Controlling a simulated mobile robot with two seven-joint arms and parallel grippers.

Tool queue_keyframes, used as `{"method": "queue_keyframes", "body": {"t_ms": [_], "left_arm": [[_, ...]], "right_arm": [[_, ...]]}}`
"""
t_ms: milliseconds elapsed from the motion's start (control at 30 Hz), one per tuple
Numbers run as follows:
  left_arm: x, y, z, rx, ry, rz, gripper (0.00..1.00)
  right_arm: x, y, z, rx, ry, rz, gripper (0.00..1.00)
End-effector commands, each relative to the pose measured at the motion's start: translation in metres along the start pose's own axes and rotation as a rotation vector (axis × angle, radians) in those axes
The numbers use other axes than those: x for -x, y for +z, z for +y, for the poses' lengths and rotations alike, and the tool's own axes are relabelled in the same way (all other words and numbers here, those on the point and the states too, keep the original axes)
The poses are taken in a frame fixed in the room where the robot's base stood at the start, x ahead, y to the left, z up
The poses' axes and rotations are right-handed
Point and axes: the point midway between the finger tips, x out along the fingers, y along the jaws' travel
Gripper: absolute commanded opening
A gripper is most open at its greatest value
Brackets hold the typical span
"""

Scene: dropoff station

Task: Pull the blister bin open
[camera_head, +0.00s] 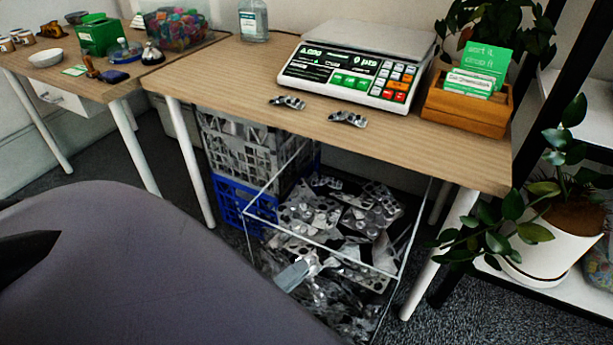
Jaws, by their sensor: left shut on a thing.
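The blister bin (350,256) is a clear box under the table, full of silver and dark blister packs (350,215). Part of it stands out in front of the table's front edge. My left arm fills the lower left of the head view. My left gripper (303,266) shows as a small grey-white piece at the near side of the bin. It is shut on the bin, though my arm hides most of the gripper and the bin's lower near corner. My right gripper does not show.
On the table (230,80) are a scale (355,65), two blister packs (348,119), a bottle (253,20) and a wooden card box (467,105). Grey and blue crates (232,205) stand left of the bin. Table legs flank it, and a potted plant (550,240) is at right.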

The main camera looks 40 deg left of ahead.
Motion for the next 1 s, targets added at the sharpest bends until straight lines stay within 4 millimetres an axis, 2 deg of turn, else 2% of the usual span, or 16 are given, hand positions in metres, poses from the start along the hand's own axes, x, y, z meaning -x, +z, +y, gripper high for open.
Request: {"method": "queue_keyframes", "body": {"t_ms": [33, 200, 400, 600, 933, 967, 1000], "left_arm": [[0.012, -0.005, -0.004, 0.003, 0.005, 0.0, 0.0], [0.039, -0.016, -0.008, 0.002, 0.004, 0.0, 0.0], [0.057, -0.024, -0.012, 0.001, 0.001, 0.001, 0.0], [0.064, -0.027, -0.013, 0.0, 0.001, 0.002, 0.0], [0.064, -0.027, -0.012, 0.0, 0.001, 0.002, 0.0], [0.064, -0.027, -0.012, 0.0, 0.001, 0.002, 0.2], [0.064, -0.027, -0.012, 0.0, 0.001, 0.002, 0.33]], "right_arm": [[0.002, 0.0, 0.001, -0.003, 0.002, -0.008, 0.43], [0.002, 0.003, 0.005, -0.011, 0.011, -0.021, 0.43], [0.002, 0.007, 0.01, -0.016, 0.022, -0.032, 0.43], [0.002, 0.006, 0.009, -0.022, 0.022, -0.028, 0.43], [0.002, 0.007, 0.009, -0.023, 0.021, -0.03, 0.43], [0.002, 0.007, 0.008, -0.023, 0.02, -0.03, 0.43], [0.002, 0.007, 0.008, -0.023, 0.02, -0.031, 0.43]]}}
